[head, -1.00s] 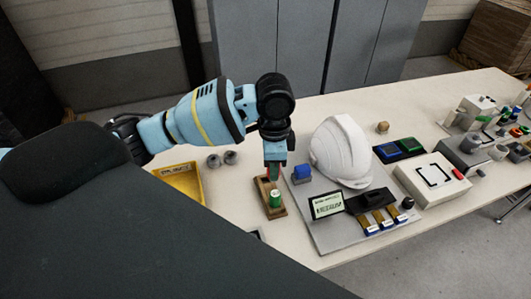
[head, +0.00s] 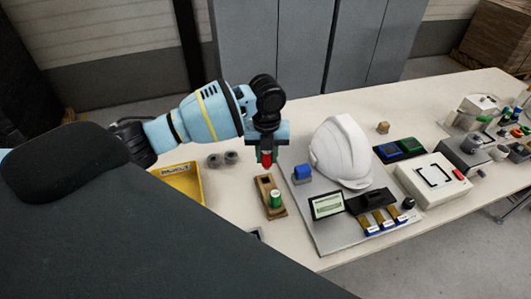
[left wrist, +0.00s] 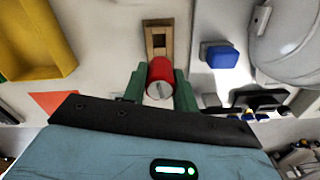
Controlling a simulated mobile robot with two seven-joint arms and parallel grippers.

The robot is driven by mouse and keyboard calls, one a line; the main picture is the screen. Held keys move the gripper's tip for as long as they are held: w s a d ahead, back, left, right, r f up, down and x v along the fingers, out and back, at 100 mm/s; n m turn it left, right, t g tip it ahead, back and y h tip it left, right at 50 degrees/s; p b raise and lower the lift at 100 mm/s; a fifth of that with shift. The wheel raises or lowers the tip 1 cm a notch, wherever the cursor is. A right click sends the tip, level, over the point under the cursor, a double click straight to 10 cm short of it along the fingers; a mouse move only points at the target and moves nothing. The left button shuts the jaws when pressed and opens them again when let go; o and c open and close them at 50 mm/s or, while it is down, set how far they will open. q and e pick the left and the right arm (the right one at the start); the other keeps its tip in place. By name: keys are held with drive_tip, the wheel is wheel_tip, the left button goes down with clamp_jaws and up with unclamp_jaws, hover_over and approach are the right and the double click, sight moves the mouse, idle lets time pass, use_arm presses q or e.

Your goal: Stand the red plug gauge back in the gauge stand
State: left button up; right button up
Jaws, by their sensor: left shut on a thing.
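My left gripper (head: 266,153) is shut on the red plug gauge (head: 267,160), which hangs below the jaws. In the left wrist view the red gauge (left wrist: 160,72) sits between the two green fingers, its round end with a pale centre toward the camera. The wooden gauge stand (head: 279,212) is on the table just below the gripper, apart from the red gauge. A green gauge (head: 275,199) stands in its near end; a dark opening shows in its far end. The stand also shows beyond the gauge in the left wrist view (left wrist: 158,24). My right gripper is out of view.
A yellow bin (head: 184,185) and two grey knobs lie left of the stand. Close on the right is a grey board (head: 330,232) with a blue block (head: 302,173), a white helmet shell (head: 341,152) and a small display (head: 327,205).

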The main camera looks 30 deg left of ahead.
sight(265, 167)
use_arm(q)
drive_tip(key=shift+w+a+f+m, duration=0.15)
drive_tip(key=shift+a+m, duration=0.05)
drive_tip(key=shift+m, duration=0.35)
drive_tip(key=shift+w+a+f+m, duration=0.15)
drive_tip(key=shift+m, duration=0.4)
drive_tip(key=shift+f, duration=0.1)
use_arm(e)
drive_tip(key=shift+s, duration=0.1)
